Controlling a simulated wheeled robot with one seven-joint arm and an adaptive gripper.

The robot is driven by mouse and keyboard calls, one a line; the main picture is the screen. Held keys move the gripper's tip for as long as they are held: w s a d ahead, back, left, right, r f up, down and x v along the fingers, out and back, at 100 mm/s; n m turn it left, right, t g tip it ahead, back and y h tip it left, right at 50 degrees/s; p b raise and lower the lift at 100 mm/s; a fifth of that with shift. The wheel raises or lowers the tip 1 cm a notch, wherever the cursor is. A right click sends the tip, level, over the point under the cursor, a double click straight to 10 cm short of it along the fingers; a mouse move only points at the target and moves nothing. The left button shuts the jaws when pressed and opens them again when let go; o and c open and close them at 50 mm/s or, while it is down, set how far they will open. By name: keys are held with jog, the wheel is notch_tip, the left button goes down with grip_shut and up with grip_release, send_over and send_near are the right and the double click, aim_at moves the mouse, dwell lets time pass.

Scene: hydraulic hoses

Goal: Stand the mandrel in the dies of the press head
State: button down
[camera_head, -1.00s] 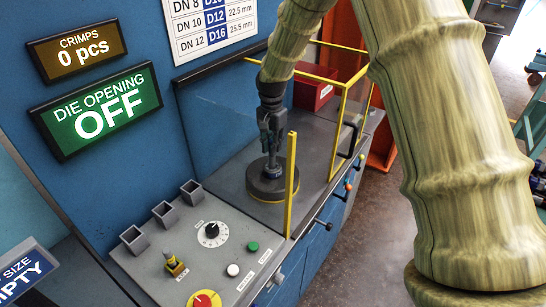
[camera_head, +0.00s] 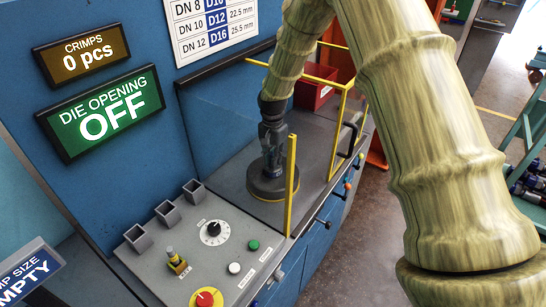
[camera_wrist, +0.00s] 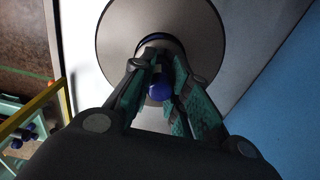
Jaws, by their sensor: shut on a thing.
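My gripper (camera_head: 272,165) points down over the round grey press head (camera_head: 258,187), which lies on the press deck. In the wrist view the fingers (camera_wrist: 160,82) are shut on the mandrel (camera_wrist: 158,91), which shows as a small blue end between the pads. The mandrel is over the dark centre of the press head (camera_wrist: 117,35). Its lower end and the dies are hidden by the fingers, so I cannot tell whether it is seated in the dies or just above them.
A yellow guard post (camera_head: 291,185) stands close in front of the press head, with a yellow frame (camera_head: 337,130) to the right. A control panel (camera_head: 215,262) with knobs and buttons is at the front left. A red bin (camera_head: 315,93) stands behind. The display (camera_head: 102,112) reads DIE OPENING OFF.

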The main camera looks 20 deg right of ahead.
jog(key=c, duration=1.4)
grip_release()
jog(key=shift+f, duration=0.1)
jog(key=shift+o, duration=0.2)
jog(key=shift+r, duration=0.2)
notch_tip(320, 180, up, 12)
jog(key=b, duration=0.4)
